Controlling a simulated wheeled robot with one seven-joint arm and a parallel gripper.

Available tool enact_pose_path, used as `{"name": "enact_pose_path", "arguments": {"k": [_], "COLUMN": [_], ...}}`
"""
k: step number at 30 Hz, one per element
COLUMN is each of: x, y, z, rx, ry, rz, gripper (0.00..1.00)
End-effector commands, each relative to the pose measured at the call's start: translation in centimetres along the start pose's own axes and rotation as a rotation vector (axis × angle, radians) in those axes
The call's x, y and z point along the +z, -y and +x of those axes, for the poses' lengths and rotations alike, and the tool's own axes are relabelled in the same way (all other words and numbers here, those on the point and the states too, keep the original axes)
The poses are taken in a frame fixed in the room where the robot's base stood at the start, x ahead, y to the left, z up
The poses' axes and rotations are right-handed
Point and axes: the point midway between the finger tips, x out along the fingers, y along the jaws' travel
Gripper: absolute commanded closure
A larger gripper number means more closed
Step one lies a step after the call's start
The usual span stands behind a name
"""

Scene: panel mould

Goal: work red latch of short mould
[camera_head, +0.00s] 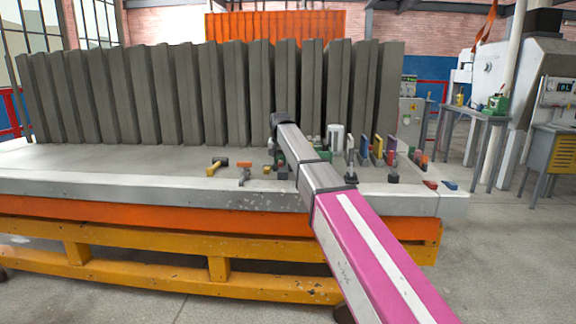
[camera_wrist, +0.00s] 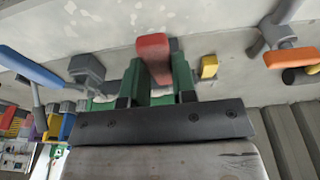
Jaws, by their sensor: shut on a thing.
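In the wrist view the red latch (camera_wrist: 154,58) stands upright in the middle, its red end rising between the green-and-dark fingers of my gripper (camera_wrist: 158,82). My gripper is shut on it. The fingers hide the latch's lower part. In the head view my arm crosses the front of the mould bed (camera_head: 120,163), and its links hide most of my gripper and the latch. I cannot tell there how the latch is turned.
Around my gripper in the wrist view are a blue handle (camera_wrist: 32,66), a yellow piece (camera_wrist: 209,66) and an orange-tipped lever (camera_wrist: 291,58). Upright grey slabs (camera_head: 150,90) line the bed's back. Its left front surface is clear.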

Motion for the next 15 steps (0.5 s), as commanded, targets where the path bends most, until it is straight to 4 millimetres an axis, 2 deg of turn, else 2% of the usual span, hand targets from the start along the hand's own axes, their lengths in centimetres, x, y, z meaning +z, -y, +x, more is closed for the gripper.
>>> {"name": "enact_pose_path", "arguments": {"k": [1, 15], "x": [-0.8, -3.1], "y": [0.4, 0.4], "z": [-0.4, -2.2], "rx": [0.001, 0.002], "ry": [0.036, 0.311], "rz": [0.0, 0.001], "gripper": [1.0, 1.0]}}
